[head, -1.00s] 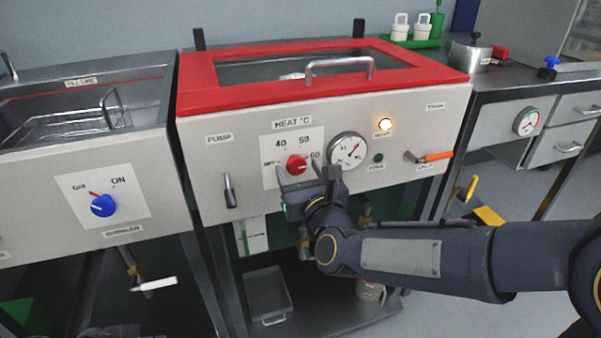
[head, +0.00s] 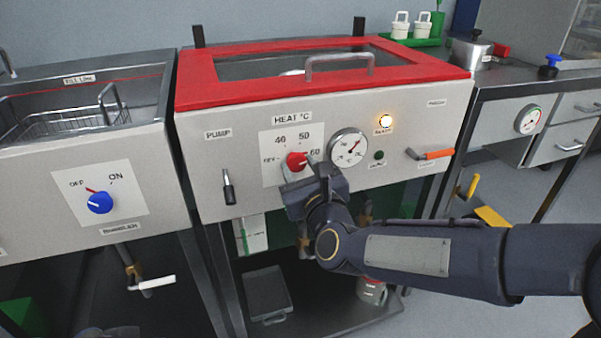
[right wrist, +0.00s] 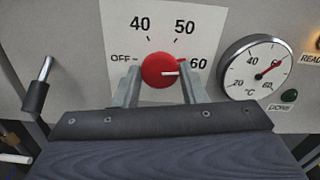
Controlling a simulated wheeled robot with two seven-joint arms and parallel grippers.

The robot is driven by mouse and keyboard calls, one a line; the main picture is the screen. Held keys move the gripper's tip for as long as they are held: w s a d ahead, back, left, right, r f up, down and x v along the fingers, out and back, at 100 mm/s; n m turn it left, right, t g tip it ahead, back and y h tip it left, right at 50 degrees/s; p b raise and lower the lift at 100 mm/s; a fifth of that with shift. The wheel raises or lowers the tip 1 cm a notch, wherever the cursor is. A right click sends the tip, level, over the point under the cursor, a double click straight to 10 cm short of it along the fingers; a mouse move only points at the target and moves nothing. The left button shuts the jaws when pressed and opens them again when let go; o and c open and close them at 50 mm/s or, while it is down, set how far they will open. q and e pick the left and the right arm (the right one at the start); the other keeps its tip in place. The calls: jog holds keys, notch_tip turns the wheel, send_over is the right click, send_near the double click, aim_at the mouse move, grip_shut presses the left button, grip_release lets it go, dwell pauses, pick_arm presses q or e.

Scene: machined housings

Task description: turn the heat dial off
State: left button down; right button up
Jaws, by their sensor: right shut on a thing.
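The red heat dial (head: 297,161) sits on a white plate marked OFF, 40, 50 and 60 on the front of the red-lidded tank. In the right wrist view, the dial (right wrist: 161,70) has its white pointer line turned right, toward 60. My right gripper (head: 298,181) reaches up to the dial from below. In the right wrist view its two fingers (right wrist: 160,82) stand on either side of the dial and are shut on it. My left gripper is not in view.
A round gauge (head: 348,147) is right of the dial, with a lit lamp (head: 385,121) and an orange-handled lever (head: 437,154) beyond. A black pump switch (head: 228,187) is at left. A blue knob (head: 101,203) is on the left tank.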

jog(key=n+b, duration=0.1)
jog(key=n, duration=0.2)
jog(key=shift+f+n+b, duration=0.1)
jog(key=shift+n+b, duration=0.2)
jog(key=shift+b, duration=0.05)
jog(key=n, duration=0.3)
jog(key=shift+n+b, duration=0.3)
jog(key=shift+b, duration=0.05)
jog(key=n, duration=0.3)
jog(key=shift+n, duration=0.4)
jog(key=n, duration=0.4)
jog(key=shift+p, duration=0.3)
jog(key=n+p, duration=0.1)
jog(key=n, duration=0.4)
jog(key=n+p, duration=0.1)
jog(key=n, duration=0.3)
jog(key=shift+n+p, duration=0.3)
jog(key=n+p, duration=0.2)
jog(key=n, duration=0.3)
jog(key=shift+n+p, duration=0.6)
jog(key=shift+n, duration=1.7)
